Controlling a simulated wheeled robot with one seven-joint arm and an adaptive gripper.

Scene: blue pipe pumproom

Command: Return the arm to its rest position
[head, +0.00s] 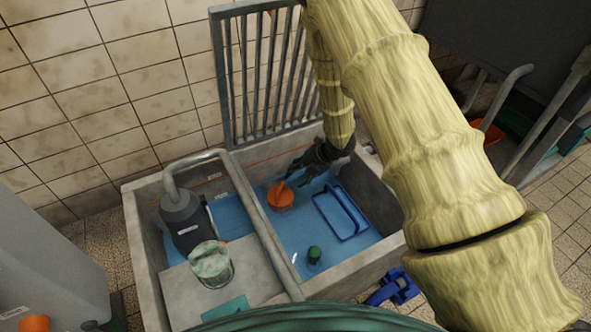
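My arm, with a bamboo-like surface, reaches from the lower right up and back down to my gripper (294,179). My gripper is dark and points down and left over the blue-floored basin (388,236). Its fingertips are at or just above an orange thing (281,197) with an upright part. I cannot tell whether they touch it, or whether the fingers are open or shut.
A grey barred grate (226,85) stands behind the basin. A blue tray-like frame (341,222) and a green-capped item (314,254) are in the basin. A grey pump (184,220) with a pipe and a glass jar (211,268) stand left. A blue valve (394,288) is outside.

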